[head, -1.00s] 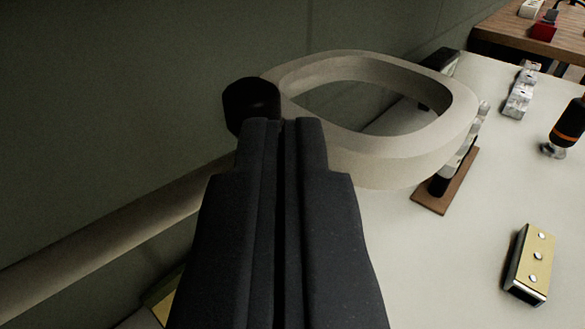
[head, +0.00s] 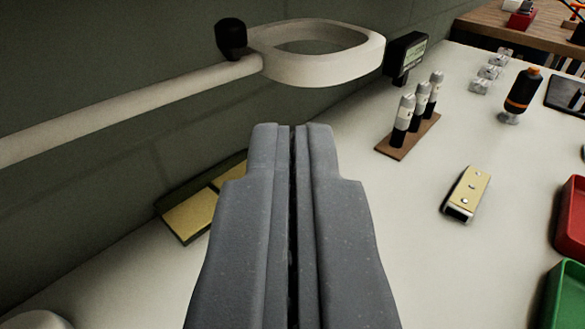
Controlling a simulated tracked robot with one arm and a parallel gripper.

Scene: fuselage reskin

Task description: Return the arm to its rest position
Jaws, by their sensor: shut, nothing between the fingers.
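My gripper (head: 291,128) is in the lower middle of the head view, pointing away from the camera. Its two grey fingers lie side by side, shut, with only a thin dark seam and nothing between them. It is over the white tabletop (head: 330,170), apart from every object in view. The rest of my arm is not visible.
A pale ring on an arm (head: 320,68), with a black knob (head: 231,38), hangs ahead. A rack of several silver-topped cylinders (head: 403,120), a brass-topped block (head: 467,193), an orange-black tool (head: 520,95), a red bin (head: 572,225) and a green bin (head: 568,295) stand right.

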